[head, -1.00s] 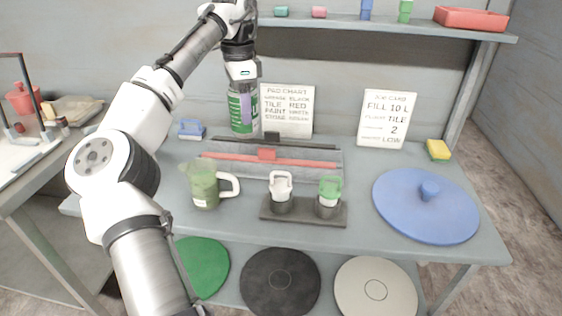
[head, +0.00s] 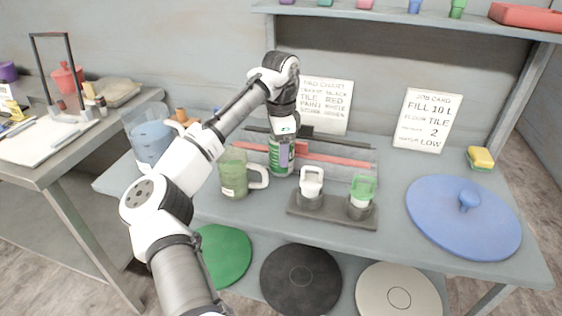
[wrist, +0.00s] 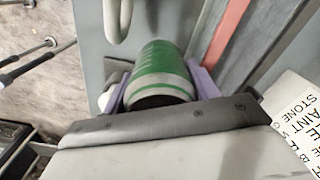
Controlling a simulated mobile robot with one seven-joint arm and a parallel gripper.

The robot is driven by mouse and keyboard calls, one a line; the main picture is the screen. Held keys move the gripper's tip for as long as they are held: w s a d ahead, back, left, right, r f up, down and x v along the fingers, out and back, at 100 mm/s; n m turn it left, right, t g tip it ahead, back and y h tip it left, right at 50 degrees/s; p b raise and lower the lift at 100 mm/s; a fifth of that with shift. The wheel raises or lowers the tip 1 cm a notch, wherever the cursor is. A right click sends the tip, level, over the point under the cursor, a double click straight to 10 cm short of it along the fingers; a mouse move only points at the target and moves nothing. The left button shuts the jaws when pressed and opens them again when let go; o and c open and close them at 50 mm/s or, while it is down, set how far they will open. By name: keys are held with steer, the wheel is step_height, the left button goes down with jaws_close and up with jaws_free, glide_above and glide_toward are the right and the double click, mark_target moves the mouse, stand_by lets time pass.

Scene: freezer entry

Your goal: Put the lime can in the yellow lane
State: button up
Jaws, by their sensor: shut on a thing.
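A green can with pale bands (head: 273,160) is upright in my gripper (head: 284,152), just right of the green-filled jug in the head view. My gripper is shut on it, with a purple finger across its side. In the wrist view the can (wrist: 158,72) sits between the two purple fingers of my gripper (wrist: 160,85). Its lower end is near the bench top, close to the grey tray with a red bar (head: 335,160); I cannot tell whether it touches. No yellow lane can be made out.
The green-filled jug (head: 234,175) stands left of the can. A dark holder (head: 330,212) with a white-handled and a green-handled piece is in front, to the right. A blue lid (head: 462,222) and yellow sponge (head: 480,157) are at the right. A blue-filled jug (head: 150,138) stands left.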

steer(key=shift+f, duration=2.15)
steer(key=o, duration=1.3)
steer(key=shift+f, duration=0.15)
steer(key=shift+o, duration=0.2)
step_height(320, 180, up, 12)
steer(key=shift+r, duration=0.15)
steer(key=shift+d, duration=0.1)
